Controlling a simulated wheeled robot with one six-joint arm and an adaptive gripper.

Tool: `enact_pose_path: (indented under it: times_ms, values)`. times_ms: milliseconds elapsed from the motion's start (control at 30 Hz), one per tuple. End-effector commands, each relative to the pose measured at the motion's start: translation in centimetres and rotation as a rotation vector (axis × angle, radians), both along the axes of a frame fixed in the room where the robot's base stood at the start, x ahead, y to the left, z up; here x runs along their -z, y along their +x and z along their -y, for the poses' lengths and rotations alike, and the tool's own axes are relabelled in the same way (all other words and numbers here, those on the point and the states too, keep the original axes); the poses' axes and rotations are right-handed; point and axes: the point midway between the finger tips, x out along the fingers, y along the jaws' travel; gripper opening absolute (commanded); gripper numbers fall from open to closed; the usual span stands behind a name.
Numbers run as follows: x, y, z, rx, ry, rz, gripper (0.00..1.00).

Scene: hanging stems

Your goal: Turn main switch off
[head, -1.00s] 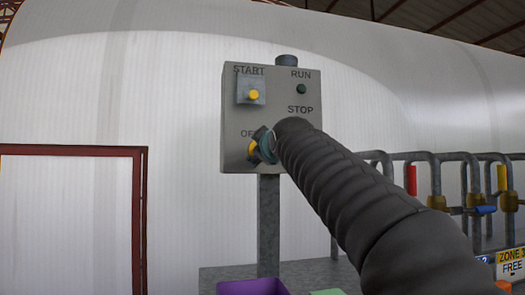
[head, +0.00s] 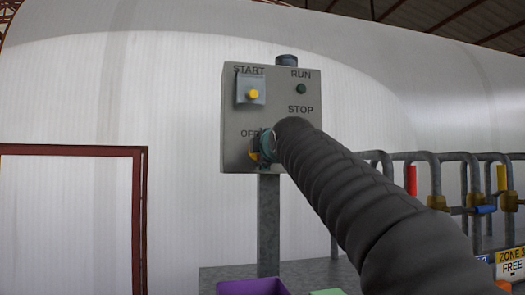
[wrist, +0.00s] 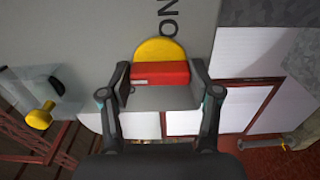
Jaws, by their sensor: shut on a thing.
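The main switch has a red handle (wrist: 160,72) in front of a yellow disc (wrist: 159,50), on the lower part of a grey control box (head: 232,112). In the wrist view the red handle lies crosswise between the fingers of my gripper (wrist: 161,78), which is shut on it. The lettering "ON" shows beside the disc. In the head view part of the yellow disc (head: 254,150) shows below "OFF", while my gripper (head: 267,146) and dark arm cover the handle and the area to the right.
A yellow start button (head: 253,94) under a clear guard and a green RUN lamp (head: 301,89) are higher on the box. A grey post (head: 268,225) carries the box. Pipes with coloured valve handles (head: 410,180) stand at right. A purple bin (head: 252,287) is below.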

Motion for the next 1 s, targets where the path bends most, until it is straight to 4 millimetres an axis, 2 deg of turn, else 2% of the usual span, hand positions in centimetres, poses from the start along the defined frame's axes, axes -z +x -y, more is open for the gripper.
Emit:
enact_pose_path:
  times_ms: [567,600,667,700,1000]
  values:
    - [0.02,0.01,-0.03,0.000,-0.031,0.009,0.28]
    - [0.02,0.01,-0.03,0.000,-0.031,0.009,0.70]
    - [0.02,0.01,-0.03,0.000,-0.031,0.009,0.85]
    - [0.02,0.01,-0.03,0.000,-0.031,0.009,0.88]
    - [-0.01,-0.05,0.00,0.000,-0.030,0.009,0.88]
